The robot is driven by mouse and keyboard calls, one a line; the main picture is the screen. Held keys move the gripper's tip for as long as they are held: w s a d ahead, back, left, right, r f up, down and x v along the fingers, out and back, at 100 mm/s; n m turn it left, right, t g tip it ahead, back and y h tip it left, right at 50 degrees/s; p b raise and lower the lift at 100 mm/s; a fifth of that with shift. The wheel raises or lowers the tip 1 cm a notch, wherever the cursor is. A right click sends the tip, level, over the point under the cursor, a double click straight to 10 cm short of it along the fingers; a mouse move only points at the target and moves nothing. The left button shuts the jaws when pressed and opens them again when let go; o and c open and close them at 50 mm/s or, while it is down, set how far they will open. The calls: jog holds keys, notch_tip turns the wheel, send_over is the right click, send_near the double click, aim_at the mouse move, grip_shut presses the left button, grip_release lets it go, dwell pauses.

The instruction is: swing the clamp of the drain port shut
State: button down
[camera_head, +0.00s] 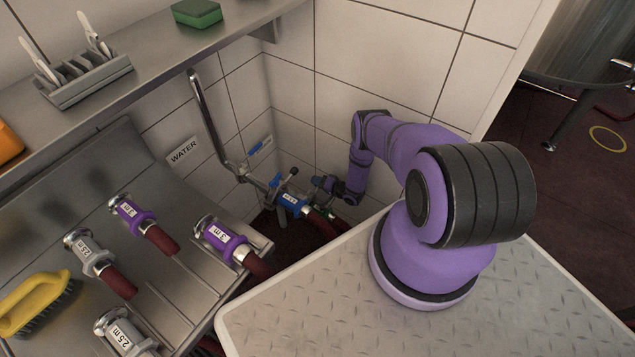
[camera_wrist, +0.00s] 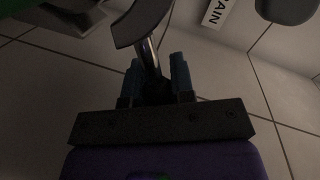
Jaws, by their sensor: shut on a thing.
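My gripper (camera_wrist: 157,72) is shut, its two blue fingers on either side of a thin metal rod (camera_wrist: 150,55). The rod runs up to a curved grey piece (camera_wrist: 141,22), and together they look like the clamp of the drain port. In the head view my gripper (camera_head: 322,184) is low in the wall corner, right beside the pipework. A wall sign ending in "AIN" (camera_wrist: 217,11) shows near the clamp. The port itself is mostly hidden; a bit of green (camera_head: 324,212) shows below my gripper, and I cannot tell how far the clamp stands open.
A blue hose coupling (camera_head: 291,204) sits on the pipe just left of my gripper. A bent metal pipe (camera_head: 207,120) runs down the tiled wall by the "WATER" sign (camera_head: 184,151). Labelled hose ends (camera_head: 222,238) lie on the steel rack at left.

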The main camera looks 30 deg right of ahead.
jog(key=c, duration=1)
grip_release()
jog(key=shift+o, duration=0.2)
jog(key=shift+s, duration=0.1)
jog(key=v, duration=1)
jog(key=shift+s+d, duration=0.2)
jog(key=shift+s, duration=0.1)
jog(key=shift+s, duration=0.1)
